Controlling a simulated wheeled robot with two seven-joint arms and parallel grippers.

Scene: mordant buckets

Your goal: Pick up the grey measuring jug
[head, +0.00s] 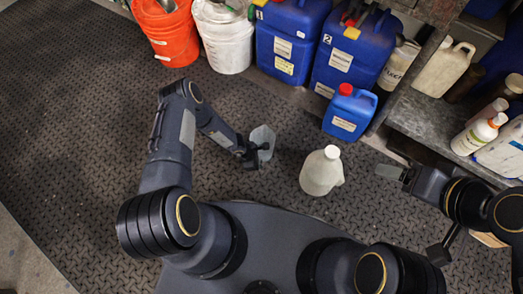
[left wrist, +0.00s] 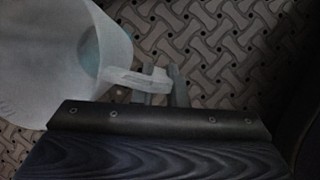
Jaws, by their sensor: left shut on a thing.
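The grey measuring jug (head: 262,140) is a pale translucent vessel in front of my left gripper (head: 256,155) in the head view. In the left wrist view the jug (left wrist: 70,60) fills the upper left, tilted in the picture, with its handle reaching to the fingers of my left gripper (left wrist: 160,88). The left gripper is shut on the jug's handle. The gripper hides part of the jug in the head view. My right gripper (head: 392,173) is at the right of the head view, away from the jug; its jaws are too small to judge.
A whitish jug with a cap (head: 321,171) stands on the patterned floor to the right. A small blue canister with a red cap (head: 349,112), big blue canisters (head: 288,42), an orange bucket (head: 168,35) and a white bucket (head: 224,38) line the back. A shelf (head: 420,118) with bottles stands right. Floor at left is clear.

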